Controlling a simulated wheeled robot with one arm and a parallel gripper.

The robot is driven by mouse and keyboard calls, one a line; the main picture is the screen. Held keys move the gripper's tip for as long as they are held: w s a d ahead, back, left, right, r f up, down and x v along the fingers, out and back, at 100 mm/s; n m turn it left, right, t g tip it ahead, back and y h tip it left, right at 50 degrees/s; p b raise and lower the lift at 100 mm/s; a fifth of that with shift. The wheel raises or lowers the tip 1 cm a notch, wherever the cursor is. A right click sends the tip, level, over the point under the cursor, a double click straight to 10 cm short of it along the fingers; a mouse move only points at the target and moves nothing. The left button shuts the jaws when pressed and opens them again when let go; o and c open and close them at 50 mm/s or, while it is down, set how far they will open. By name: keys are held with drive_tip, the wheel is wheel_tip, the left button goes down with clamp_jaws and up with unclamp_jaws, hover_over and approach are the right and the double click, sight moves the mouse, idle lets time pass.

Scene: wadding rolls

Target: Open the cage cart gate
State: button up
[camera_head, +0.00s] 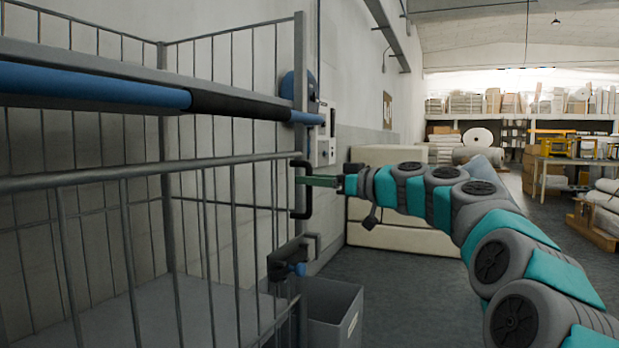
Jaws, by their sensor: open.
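The cage cart gate (123,178) is a grey barred panel on the near side of the cart at left. Its black handle (306,190) stands at the right edge of the gate. A latch with a blue knob (296,269) sits lower, near the corner post. My gripper (302,181) reaches in from the right on my teal and grey arm. Its green fingers are open at the black handle. I cannot tell whether they touch it or whether the handle lies between them.
A blue bar with a black grip (240,106) crosses above the gate. A grey bin (333,312) stands below the handle. Cream blocks (395,235) are stacked by the wall behind my arm. Open floor (395,300) lies beneath my arm.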

drive_tip(key=shift+w+a, duration=0.35)
drive_tip(key=shift+a, duration=0.2)
clamp_jaws()
idle(1.1)
